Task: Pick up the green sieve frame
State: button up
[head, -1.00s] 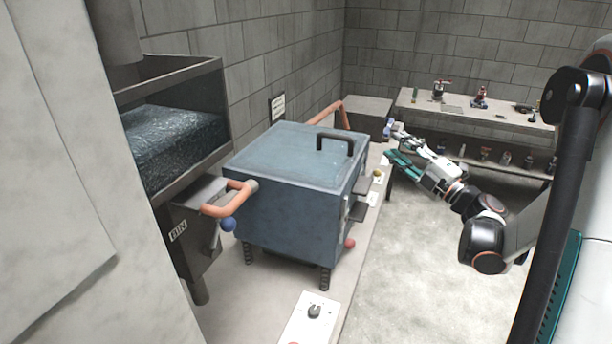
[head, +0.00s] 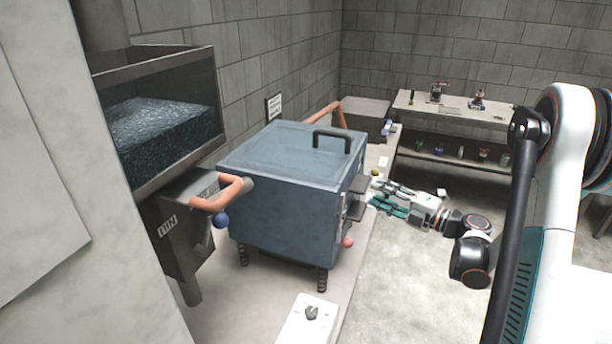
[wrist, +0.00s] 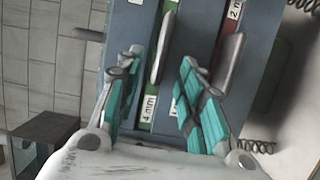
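The green sieve frame (wrist: 147,112) shows in the wrist view as a narrow green strip with a "4 mm" label, set in the face of the blue-grey box (head: 285,200). A grey handle (wrist: 161,50) stands out in front of it. My gripper (wrist: 161,64) is open, with one teal finger on each side of this handle. I cannot tell whether a finger touches it. In the head view, my gripper (head: 374,197) is at the right side of the box, near its protruding handles. The green frame cannot be made out there.
A red frame (wrist: 229,18) marked "2 mm" sits beside the green one, with its own grey handle (wrist: 226,62). Coil springs (wrist: 258,146) support the box. A dark tank (head: 165,120) stands left. A shelf bench (head: 455,105) stands behind.

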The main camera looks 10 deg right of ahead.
aim_at(366, 185)
jog(key=shift+b+x, duration=0.9)
jog(key=shift+x, duration=2)
jog(key=shift+w+d+f, duration=0.1)
jog(key=shift+d, duration=0.05)
grip_shut()
